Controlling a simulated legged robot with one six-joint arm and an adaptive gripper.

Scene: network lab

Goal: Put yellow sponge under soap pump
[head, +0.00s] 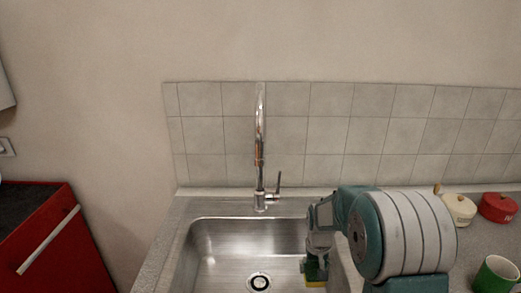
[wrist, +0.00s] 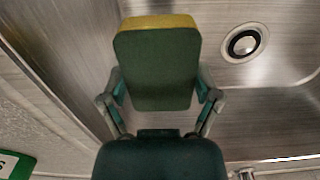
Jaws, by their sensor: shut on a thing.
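The yellow sponge (wrist: 157,62) has a dark green scouring side that faces the wrist camera, with a yellow edge along its top. My gripper (wrist: 160,92) is shut on the sponge, one finger on each side of it. In the head view my gripper (head: 318,262) is at the right side of the sink basin, and a small part of the sponge (head: 316,284) shows below it. My arm hides part of the basin and counter. I see no soap pump in either view.
The steel sink (head: 225,250) has a drain (head: 259,282) and a chrome faucet (head: 260,160) at its back. A cream pot (head: 459,209), a red pot (head: 497,208) and a green mug (head: 496,275) stand on the right counter. A red cabinet (head: 45,245) is at left.

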